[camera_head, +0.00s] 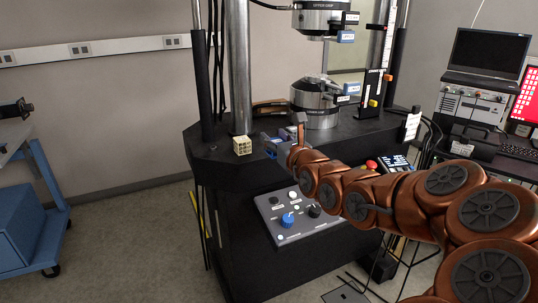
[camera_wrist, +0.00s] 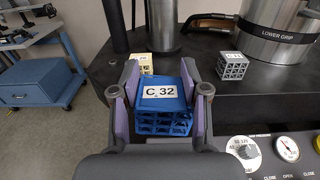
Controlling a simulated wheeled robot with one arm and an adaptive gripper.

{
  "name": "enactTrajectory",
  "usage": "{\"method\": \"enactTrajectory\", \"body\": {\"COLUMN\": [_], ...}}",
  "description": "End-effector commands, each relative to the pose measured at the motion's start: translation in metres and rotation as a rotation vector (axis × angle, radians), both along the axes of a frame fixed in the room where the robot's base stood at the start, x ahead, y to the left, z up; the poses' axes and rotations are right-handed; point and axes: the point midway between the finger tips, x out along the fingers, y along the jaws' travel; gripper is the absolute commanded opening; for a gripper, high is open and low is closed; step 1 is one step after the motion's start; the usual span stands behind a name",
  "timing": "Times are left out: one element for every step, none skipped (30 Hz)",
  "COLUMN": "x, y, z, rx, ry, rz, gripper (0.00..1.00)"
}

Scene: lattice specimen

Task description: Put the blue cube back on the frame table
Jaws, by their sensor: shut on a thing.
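The blue lattice cube (camera_wrist: 165,106), labelled "C 32" on top, sits between the two purple-padded fingers of my gripper (camera_wrist: 163,92) in the wrist view. The fingers are shut on its sides. In the head view my gripper (camera_head: 284,146) is at the front part of the black frame table (camera_head: 212,152), and only a bit of blue shows there, with most of the cube hidden. I cannot tell whether the cube's underside touches the table top.
A cream lattice cube (camera_head: 242,146) stands on the table to the left. A grey lattice cube (camera_wrist: 232,66) stands right of the blue one, before the lower grip (camera_head: 314,100). A control panel (camera_head: 298,214) slopes below the front edge. Table top between the cubes is clear.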

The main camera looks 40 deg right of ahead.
Motion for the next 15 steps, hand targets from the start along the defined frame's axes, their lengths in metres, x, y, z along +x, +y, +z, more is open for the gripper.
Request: {"method": "enactTrajectory", "body": {"x": [0.002, 0.003, 0.005, 0.007, 0.008, 0.01, 0.012, 0.013, 0.016, 0.017, 0.019, 0.021, 0.022, 0.026, 0.03], "y": [0.0, 0.0, -0.001, -0.002, -0.004, -0.005, -0.007, -0.008, -0.009, -0.011, -0.012, -0.013, -0.014, -0.016, -0.021], "z": [-0.003, -0.002, -0.001, 0.0, 0.001, 0.002, 0.003, 0.002, 0.002, 0.001, 0.0, 0.0, 0.0, -0.001, -0.003], "rx": [0.002, 0.002, 0.003, 0.004, 0.005, 0.004, 0.003, 0.003, 0.004, 0.004, 0.005, 0.004, 0.004, 0.003, 0.001], "ry": [0.002, 0.003, 0.003, 0.003, 0.002, 0.001, 0.001, 0.001, 0.003, 0.004, 0.005, 0.004, 0.003, 0.001, 0.0], "rz": [0.002, 0.004, 0.005, 0.005, 0.005, 0.005, 0.005, 0.005, 0.006, 0.006, 0.006, 0.006, 0.005, 0.006, 0.006], "gripper": [0.11, 0.11, 0.11, 0.11, 0.11, 0.11, 0.11, 0.11, 0.11, 0.11, 0.11, 0.11, 0.11, 0.11, 0.11]}}
